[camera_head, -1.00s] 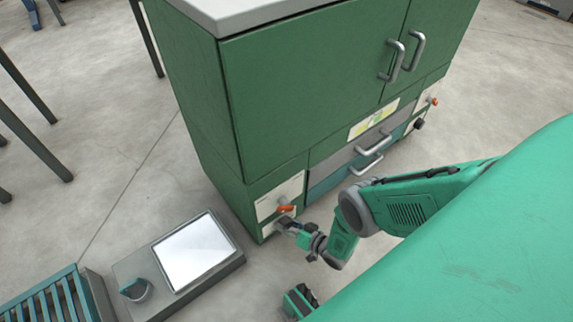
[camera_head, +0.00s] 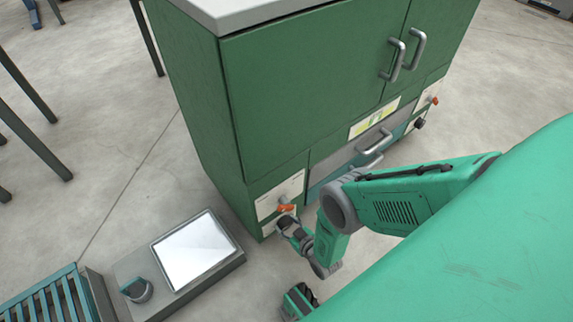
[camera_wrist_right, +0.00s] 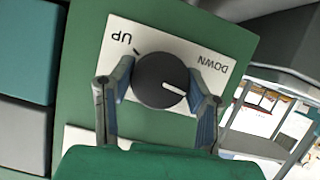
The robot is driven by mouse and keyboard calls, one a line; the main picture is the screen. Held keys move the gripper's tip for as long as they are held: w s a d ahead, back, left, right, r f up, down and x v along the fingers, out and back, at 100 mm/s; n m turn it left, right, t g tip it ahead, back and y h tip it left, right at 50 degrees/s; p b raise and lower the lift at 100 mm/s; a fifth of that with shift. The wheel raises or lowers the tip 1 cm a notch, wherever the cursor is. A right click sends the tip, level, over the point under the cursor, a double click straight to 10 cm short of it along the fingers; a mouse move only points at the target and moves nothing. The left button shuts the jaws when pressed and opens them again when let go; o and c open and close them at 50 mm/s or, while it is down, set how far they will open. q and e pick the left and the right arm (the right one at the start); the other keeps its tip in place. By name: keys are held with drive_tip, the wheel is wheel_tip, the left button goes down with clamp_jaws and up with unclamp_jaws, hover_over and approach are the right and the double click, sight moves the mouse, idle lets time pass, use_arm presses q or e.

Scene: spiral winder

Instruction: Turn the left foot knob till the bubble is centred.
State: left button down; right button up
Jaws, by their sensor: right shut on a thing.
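The left foot knob (camera_wrist_right: 160,80) is a round black knob with a white pointer line, on a white plate marked UP and DOWN. In the right wrist view the line points right, slightly downward. My right gripper (camera_head: 287,222) is at the cabinet's lower left corner in the head view. Its two fingers stand on either side of the knob, shut on it; the gripper largely hides the knob in the head view. A yellow-green level panel (camera_head: 374,119) with a pale patch sits above the drawer; the bubble is too small to place exactly.
The green cabinet (camera_head: 300,90) fills the middle. An orange lever (camera_head: 286,208) sits just above my right gripper. A low grey unit with a white screen (camera_head: 195,250) stands on the floor to the left. Another black knob (camera_head: 419,123) is at the cabinet's right end.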

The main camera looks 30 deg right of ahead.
drive_tip(key=shift+s, duration=0.1)
idle(0.4)
drive_tip(key=o, duration=1.2)
drive_tip(key=shift+c, duration=0.2)
drive_tip(key=v, duration=1.1)
drive_tip(key=shift+s, duration=0.4)
drive_tip(key=shift+r, duration=0.15)
